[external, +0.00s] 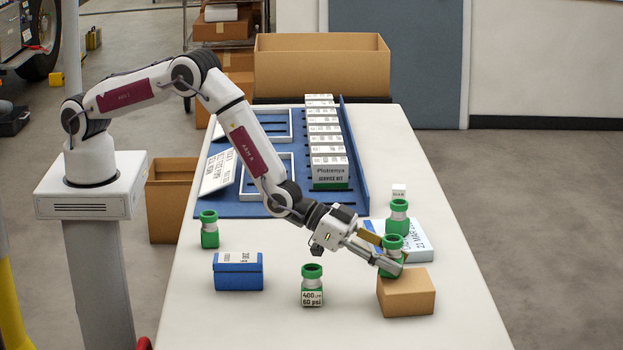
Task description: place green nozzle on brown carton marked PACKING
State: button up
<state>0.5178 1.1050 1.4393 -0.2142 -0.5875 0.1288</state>
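A green nozzle (392,243) with a green top ring and pale neck is upright between the fingers of my gripper (390,261). The gripper appears shut on it, one finger in front and one behind. The nozzle is at the small brown carton (408,299), over its back left part; its base is partly hidden by the front finger, and I cannot tell whether it touches the carton top. No PACKING mark is legible on the carton. Other similar green nozzles stand at front centre (312,286), at left (209,229) and behind the gripper (397,213).
A blue box (238,272) stands front left. A blue tray (355,165) holds several white boxes. A large open carton (320,72) stands at the back.

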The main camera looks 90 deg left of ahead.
jog(key=shift+o, duration=0.6)
jog(key=shift+r, duration=0.15)
jog(key=shift+s, duration=0.1)
jog(key=shift+s+a+r, duration=0.15)
jog(key=shift+s+r, duration=0.1)
jog(key=shift+s, duration=0.1)
jog(key=v, duration=1.1)
jog(key=shift+f, duration=0.1)
dwell(0.3)
